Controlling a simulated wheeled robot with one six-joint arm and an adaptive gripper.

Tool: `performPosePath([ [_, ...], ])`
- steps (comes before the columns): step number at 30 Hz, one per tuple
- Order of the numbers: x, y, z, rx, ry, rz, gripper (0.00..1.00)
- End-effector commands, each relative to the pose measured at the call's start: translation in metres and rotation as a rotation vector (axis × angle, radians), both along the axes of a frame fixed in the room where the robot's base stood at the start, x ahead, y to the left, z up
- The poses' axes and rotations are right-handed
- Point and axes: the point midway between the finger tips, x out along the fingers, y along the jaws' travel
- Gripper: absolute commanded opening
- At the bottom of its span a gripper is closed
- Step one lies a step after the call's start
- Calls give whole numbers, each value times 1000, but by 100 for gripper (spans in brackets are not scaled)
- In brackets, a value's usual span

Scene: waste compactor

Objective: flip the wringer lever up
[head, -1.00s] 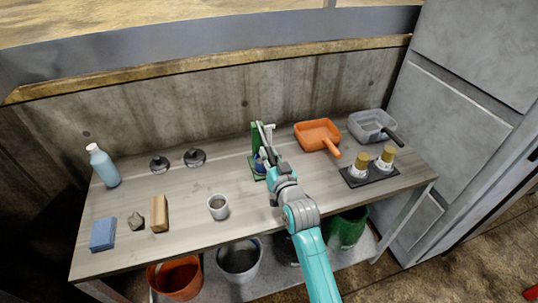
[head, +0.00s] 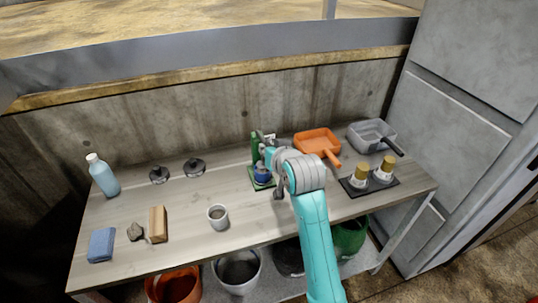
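The wringer is a green upright device (head: 255,147) with a green base plate (head: 258,183), near the back middle of the table in the head view. A dark blue part (head: 263,172) shows low on it. My gripper (head: 270,160) is in front of it and to its right, overlapping it in the picture. My arm hides much of the wringer, and I cannot make out the lever clearly. The fingers are mostly hidden, so I cannot tell whether they are open or touch anything.
An orange dustpan (head: 317,141) and a grey dustpan (head: 371,135) lie to the right. Two yellow-topped items (head: 361,172) stand on a dark tray (head: 369,188). A grey cup (head: 218,216) stands left of my arm. A blue bottle (head: 103,176) stands at far left. Buckets sit below.

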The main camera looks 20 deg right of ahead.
Motion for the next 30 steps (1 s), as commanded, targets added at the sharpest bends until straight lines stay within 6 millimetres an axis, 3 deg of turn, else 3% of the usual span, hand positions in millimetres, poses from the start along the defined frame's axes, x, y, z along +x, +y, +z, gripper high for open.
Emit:
performPosePath([
  [21,3,0,7,0,77,1,0],
  [22,3,0,8,0,76,1,24],
  [25,3,0,8,0,76,1,48],
  [30,3,0,8,0,75,0,48],
])
